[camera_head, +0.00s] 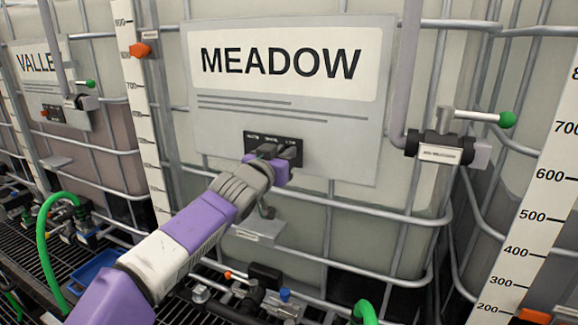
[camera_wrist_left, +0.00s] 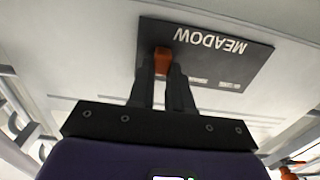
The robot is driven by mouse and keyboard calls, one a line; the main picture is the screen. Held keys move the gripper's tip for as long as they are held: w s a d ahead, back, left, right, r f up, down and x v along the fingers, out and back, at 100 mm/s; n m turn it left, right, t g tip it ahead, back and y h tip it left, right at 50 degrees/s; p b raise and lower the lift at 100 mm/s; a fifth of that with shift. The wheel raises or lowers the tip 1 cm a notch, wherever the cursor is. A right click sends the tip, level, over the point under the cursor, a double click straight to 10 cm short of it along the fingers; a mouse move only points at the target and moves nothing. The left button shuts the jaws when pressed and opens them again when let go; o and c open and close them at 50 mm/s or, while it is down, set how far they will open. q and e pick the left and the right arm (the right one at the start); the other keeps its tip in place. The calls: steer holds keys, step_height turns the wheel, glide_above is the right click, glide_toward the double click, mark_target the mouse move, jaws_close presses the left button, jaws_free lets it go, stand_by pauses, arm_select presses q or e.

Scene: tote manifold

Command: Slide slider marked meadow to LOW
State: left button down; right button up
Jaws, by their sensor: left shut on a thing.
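The slider's small black panel (camera_head: 254,141) sits on the grey sign board marked MEADOW (camera_head: 285,55). Three small labels run along its top edge, too small to read surely. My left gripper (camera_head: 290,155) is at the right part of this panel and hides the slider knob in the head view. The left wrist view shows the black MEADOW panel (camera_wrist_left: 225,65) upside down. There the two dark fingers of my left gripper (camera_wrist_left: 165,72) are shut on an orange slider knob (camera_wrist_left: 163,58) near the panel's left end. My right gripper is not in view.
A grey pipe with a green-knobbed valve (camera_head: 442,148) stands right of the sign. A white scale (camera_head: 140,90) with an orange marker is at left. Cage bars cross the tote. Hoses and fittings lie below.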

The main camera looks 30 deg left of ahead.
arm_select(q)
steer(key=shift+d, duration=0.2)
steer(key=c, duration=1)
jaws_free()
steer(key=shift+d, duration=0.2)
steer(key=shift+c, duration=0.2)
steer(key=shift+a, duration=0.15)
steer(key=s, duration=0.7)
steer(key=shift+s+d+b, duration=0.3)
steer(key=shift+d+b, duration=0.05)
